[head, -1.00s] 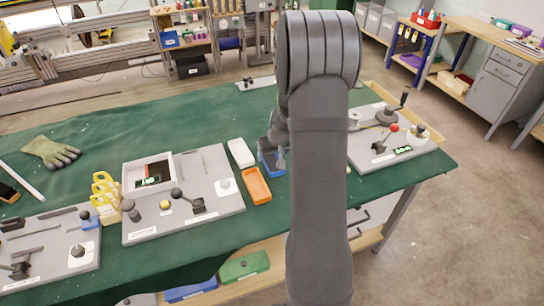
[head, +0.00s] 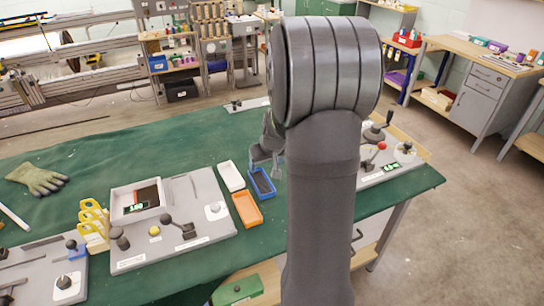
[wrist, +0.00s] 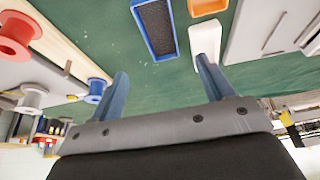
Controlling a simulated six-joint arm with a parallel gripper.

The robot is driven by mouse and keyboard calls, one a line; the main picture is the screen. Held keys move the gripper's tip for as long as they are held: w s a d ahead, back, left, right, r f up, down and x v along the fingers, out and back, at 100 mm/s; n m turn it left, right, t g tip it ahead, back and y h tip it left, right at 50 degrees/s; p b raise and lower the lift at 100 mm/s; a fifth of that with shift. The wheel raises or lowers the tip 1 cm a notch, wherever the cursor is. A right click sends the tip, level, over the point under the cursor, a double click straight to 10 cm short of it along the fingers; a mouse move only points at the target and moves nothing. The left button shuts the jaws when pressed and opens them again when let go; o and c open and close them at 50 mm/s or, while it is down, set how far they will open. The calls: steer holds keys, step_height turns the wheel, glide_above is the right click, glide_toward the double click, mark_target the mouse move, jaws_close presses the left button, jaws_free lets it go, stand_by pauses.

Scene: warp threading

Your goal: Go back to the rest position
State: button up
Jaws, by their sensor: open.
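My gripper (wrist: 163,82) is open and empty in the wrist view, with its two blue-grey fingers spread apart above the green table cloth. In the head view my large grey arm link fills the middle, and part of my gripper (head: 264,157) shows to its left, near the blue tray. The rest of the gripper is hidden behind the arm. The blue tray (head: 261,183) has a dark inside; in the wrist view the blue tray (wrist: 156,32) lies beyond the fingers.
An orange tray (head: 247,210) and a white tray (head: 231,177) lie beside the blue one. A grey board (head: 180,222) with knobs stands to their left. A station with a red knob (head: 382,146) is right of my arm. Green cloth behind the trays is clear.

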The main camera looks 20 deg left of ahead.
mark_target(260, 183)
steer(key=x, duration=1.2)
steer(key=shift+f, duration=0.2)
steer(key=shift+r, duration=0.2)
